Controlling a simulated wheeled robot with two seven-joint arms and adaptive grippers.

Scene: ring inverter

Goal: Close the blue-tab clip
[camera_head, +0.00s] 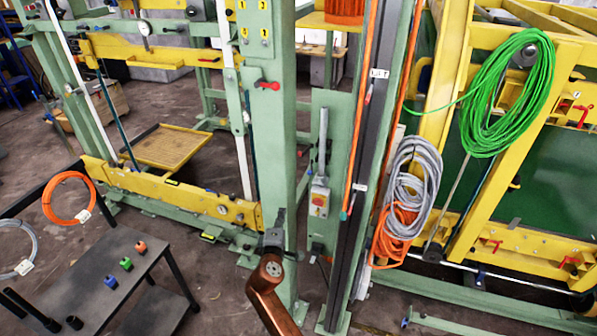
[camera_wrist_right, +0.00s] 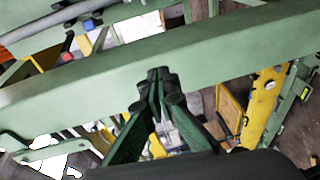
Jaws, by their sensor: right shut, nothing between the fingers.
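I cannot make out the blue-tab clip for sure. A small blue block (camera_head: 111,281) lies on the dark cart at the lower left, but I cannot tell whether it is a clip. A small blue part (camera_wrist_right: 89,24) shows beyond the green beam in the right wrist view, too small to identify. My right gripper (camera_head: 281,213) is shut and empty in front of the lower green post in the head view. Its fingertips also show shut (camera_wrist_right: 158,76) against the green beam in the right wrist view. My left gripper is not in view.
The green post (camera_head: 266,130) rises behind my right gripper. A red tab (camera_head: 267,85) sits on it. Grey cable (camera_head: 410,175) and green cable (camera_head: 507,90) hang at the right. The dark cart (camera_head: 90,270) also bears green (camera_head: 126,264) and orange (camera_head: 140,247) blocks.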

